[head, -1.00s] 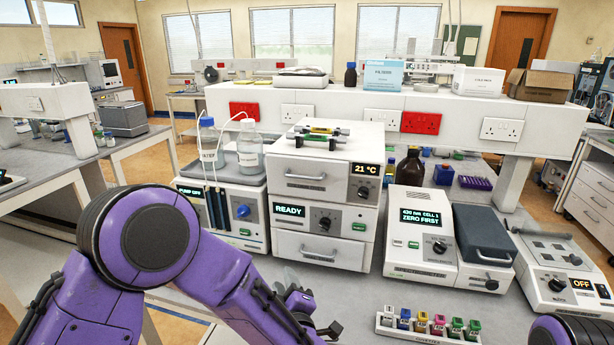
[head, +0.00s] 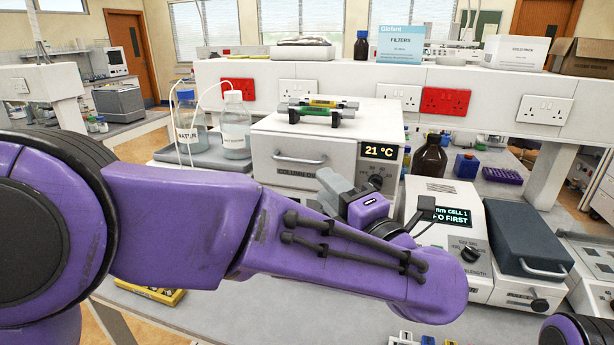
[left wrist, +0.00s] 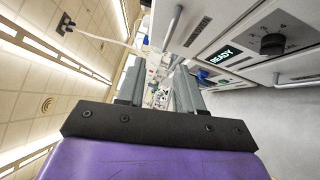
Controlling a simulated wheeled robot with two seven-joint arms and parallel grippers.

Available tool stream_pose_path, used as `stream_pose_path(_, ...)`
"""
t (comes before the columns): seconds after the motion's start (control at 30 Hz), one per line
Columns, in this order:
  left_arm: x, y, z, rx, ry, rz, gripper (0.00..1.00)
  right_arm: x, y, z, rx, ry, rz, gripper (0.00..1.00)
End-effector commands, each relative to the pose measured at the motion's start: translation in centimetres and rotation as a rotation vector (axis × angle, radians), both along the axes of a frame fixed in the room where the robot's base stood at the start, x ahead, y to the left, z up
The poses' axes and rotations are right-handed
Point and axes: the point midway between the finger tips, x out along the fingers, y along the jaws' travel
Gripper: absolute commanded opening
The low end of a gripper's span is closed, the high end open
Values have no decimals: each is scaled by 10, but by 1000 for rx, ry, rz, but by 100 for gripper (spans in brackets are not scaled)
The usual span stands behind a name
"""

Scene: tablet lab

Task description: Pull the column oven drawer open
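The column oven (head: 282,150) is the white upper unit of the stack, with a 21 °C display. Its drawer front carries a horizontal bar handle (head: 300,160) and looks shut. My left gripper (head: 328,180) shows in front of the oven, below and right of that handle. In the left wrist view its two grey fingers (left wrist: 158,88) are spread apart with nothing between them. A bar handle, apparently the oven's, shows in that view (left wrist: 172,26), beyond the fingertips and apart from them. My right gripper is out of view.
Syringe-like tubes (head: 318,108) lie on top of the oven. Bottles (head: 235,128) stand to its left and a brown bottle (head: 427,160) to its right. A spectrometer-like instrument (head: 455,215) stands at right. The lower unit's READY display (left wrist: 222,55) shows in the left wrist view.

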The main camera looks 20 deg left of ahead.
Motion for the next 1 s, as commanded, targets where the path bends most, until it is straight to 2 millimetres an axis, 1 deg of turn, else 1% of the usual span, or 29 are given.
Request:
stream_pose_path(0.03,0,0,-10,-1,-1,0,36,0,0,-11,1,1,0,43)
stream_pose_path(0.1,0,0,-14,-1,-1,0,36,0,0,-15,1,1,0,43)
stream_pose_path(0.17,2,2,-13,-1,-1,1,36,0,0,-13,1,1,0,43)
stream_pose_path(0.27,11,10,-8,-2,1,2,36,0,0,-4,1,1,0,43)
stream_pose_path(0.5,50,48,1,-2,3,3,36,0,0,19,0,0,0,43)
stream_pose_path(0.6,63,60,2,-2,2,2,36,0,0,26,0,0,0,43)
stream_pose_path(0.7,72,68,2,0,1,1,36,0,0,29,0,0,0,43)
stream_pose_path(0.8,76,72,1,0,0,-1,36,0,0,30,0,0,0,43)
stream_pose_path(1.0,76,72,0,0,0,-1,36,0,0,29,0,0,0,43)
